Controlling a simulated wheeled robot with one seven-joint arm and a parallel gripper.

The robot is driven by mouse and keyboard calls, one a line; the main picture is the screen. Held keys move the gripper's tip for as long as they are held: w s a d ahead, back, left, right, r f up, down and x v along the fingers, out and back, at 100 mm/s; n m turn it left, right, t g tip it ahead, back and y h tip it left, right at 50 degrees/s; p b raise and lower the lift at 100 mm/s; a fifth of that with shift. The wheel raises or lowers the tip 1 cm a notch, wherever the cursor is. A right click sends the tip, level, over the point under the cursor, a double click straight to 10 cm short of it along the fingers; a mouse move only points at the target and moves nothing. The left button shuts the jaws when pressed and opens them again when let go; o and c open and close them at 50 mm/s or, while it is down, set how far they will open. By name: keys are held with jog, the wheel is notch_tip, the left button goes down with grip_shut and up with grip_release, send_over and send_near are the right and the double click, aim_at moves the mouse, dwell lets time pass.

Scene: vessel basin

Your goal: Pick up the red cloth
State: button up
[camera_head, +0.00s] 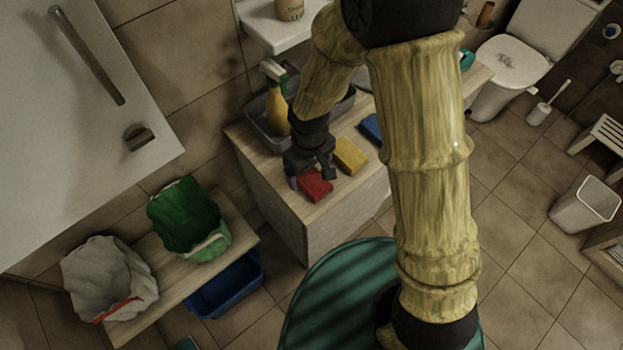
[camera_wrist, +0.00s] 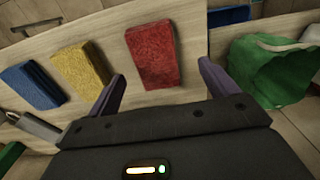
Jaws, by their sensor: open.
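The red cloth (camera_head: 315,184) lies folded into a small block on the wooden top of the cabinet, near its front corner. It also shows in the wrist view (camera_wrist: 153,55), ahead of and between my fingers. My gripper (camera_head: 310,176) is open and empty, close above the cloth in the head view. In the wrist view my gripper (camera_wrist: 160,85) has one finger on each side of the cloth's near end. I cannot tell whether either finger touches it.
A yellow cloth (camera_head: 350,156) and a blue cloth (camera_head: 371,128) lie in a row beside the red one. A grey basin (camera_head: 262,129) holding a yellow spray bottle (camera_head: 277,107) stands behind. A green bag (camera_head: 189,218) and a white bag (camera_head: 108,275) stand on a lower bench to the left.

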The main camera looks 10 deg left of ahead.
aim_at(312, 178)
jog(key=shift+f, duration=0.1)
jog(key=shift+w+d+f+p, duration=0.1)
jog(key=shift+w+f+p, duration=0.15)
jog(key=shift+f, duration=1)
jog(key=shift+w+f+p, duration=0.1)
jog(key=shift+f+p, duration=0.15)
jog(key=shift+f, duration=1)
jog(key=c, duration=1)
jog(key=shift+c, duration=0.3)
jog(key=shift+r, duration=0.1)
notch_tip(312, 178, up, 10)
jog(key=shift+b, duration=0.3)
